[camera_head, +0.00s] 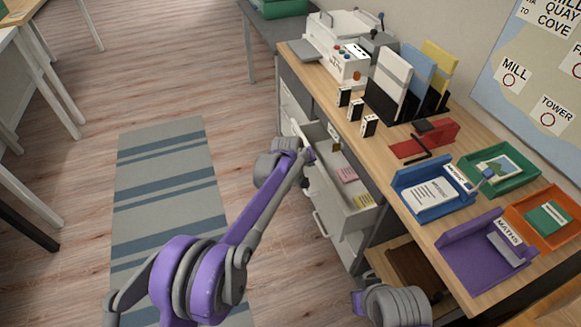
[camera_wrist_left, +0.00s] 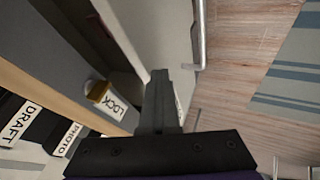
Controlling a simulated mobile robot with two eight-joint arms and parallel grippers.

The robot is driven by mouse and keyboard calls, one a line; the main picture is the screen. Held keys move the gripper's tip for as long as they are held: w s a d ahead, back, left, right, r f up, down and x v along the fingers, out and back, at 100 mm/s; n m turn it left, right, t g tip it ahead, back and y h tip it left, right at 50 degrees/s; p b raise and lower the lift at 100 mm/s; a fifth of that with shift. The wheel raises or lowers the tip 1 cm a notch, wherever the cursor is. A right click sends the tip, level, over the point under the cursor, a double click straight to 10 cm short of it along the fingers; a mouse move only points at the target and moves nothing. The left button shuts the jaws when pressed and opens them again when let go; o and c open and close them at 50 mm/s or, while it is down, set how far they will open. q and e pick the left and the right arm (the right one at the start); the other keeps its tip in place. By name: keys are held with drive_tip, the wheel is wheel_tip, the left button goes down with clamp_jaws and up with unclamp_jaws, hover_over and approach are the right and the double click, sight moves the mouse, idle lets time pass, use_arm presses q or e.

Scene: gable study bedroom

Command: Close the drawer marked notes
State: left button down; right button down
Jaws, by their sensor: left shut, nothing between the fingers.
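One drawer (camera_head: 341,196) of the grey desk cabinet stands pulled out, with pink and yellow note pads (camera_head: 347,174) inside. No marking can be read on its front. My left gripper (camera_head: 309,154) is at the far end of this drawer's front in the head view; whether it touches cannot be told. In the left wrist view its fingers (camera_wrist_left: 159,90) are shut and empty, beside a pale panel (camera_wrist_left: 150,25) with a metal bar handle (camera_wrist_left: 200,35). My right gripper does not show; only part of my right arm is at the bottom.
The wooden desktop (camera_head: 375,150) carries blue, green, orange and purple trays, upright folders and small labelled blocks. A brass lock with a LOCK tag (camera_wrist_left: 112,104) is on the cabinet below the desk edge. A striped rug (camera_head: 165,190) lies on open floor left of the cabinet.

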use_arm(q)
drive_tip(key=w+d, duration=0.1)
drive_tip(key=d, duration=0.5)
drive_tip(key=shift+w, duration=0.3)
